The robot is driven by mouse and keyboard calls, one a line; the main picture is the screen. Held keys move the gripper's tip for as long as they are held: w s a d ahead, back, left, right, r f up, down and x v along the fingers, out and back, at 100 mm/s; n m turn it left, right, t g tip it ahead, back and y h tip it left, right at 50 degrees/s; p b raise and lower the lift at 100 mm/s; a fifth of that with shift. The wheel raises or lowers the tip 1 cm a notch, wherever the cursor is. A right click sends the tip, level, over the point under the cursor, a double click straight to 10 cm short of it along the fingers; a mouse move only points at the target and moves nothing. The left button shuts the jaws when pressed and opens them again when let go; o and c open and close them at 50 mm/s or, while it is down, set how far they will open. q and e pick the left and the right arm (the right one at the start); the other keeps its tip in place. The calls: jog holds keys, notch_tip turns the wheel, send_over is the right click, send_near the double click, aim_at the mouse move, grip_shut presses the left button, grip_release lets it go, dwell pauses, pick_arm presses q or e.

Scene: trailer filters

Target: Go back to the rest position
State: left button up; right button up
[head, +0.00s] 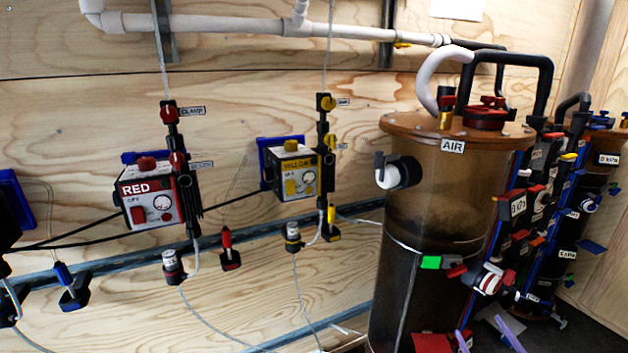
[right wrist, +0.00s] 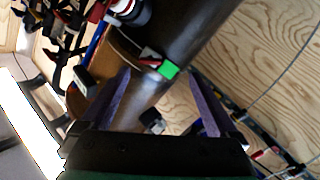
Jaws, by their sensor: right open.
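My right gripper (head: 486,328) shows at the bottom right of the head view, its two purple fingers apart in front of the big cylinder tank. It also shows in the right wrist view (right wrist: 160,78), open with nothing between the fingers. A green tag (right wrist: 168,69) on the tank shows just beyond the fingertips; the same tag (head: 430,262) is on the tank front in the head view. My left gripper is not in view.
The AIR tank (head: 411,215) stands right of centre, with valves and labels (head: 518,207) beside it. A RED pump box (head: 135,205) and a yellow pump box (head: 297,182) are on the plywood wall. White pipe (head: 230,22) runs above. Thin tubes hang at lower left.

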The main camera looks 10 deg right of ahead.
jog(key=s+a+f+m+g+y+p, duration=0.1)
jog(key=s+a+f+g, duration=0.1)
jog(key=f, duration=0.7)
jog(key=s+a+f+g+y+p, duration=0.1)
jog(key=s+a+f+g, duration=0.15)
jog(key=f, duration=0.65)
jog(key=s+a+f+m+g+y+p, duration=0.1)
jog(key=s+a+f+g+p, duration=0.15)
jog(key=f, duration=0.75)
jog(key=s+a+f+g, duration=0.2)
jog(key=s+f, duration=0.3)
jog(key=s, duration=0.3)
jog(key=s+a+f+g+p, duration=0.1)
jog(key=s+a+f+g, duration=0.2)
jog(key=s, duration=0.5)
jog(key=s+a+f+n+g+y+p, duration=0.1)
jog(key=s+a+f+g, duration=0.1)
jog(key=s+f, duration=0.4)
jog(key=shift+s+a+f+g, duration=0.15)
jog(key=shift+s+f+g, duration=0.15)
jog(key=shift+s+g, duration=0.65)
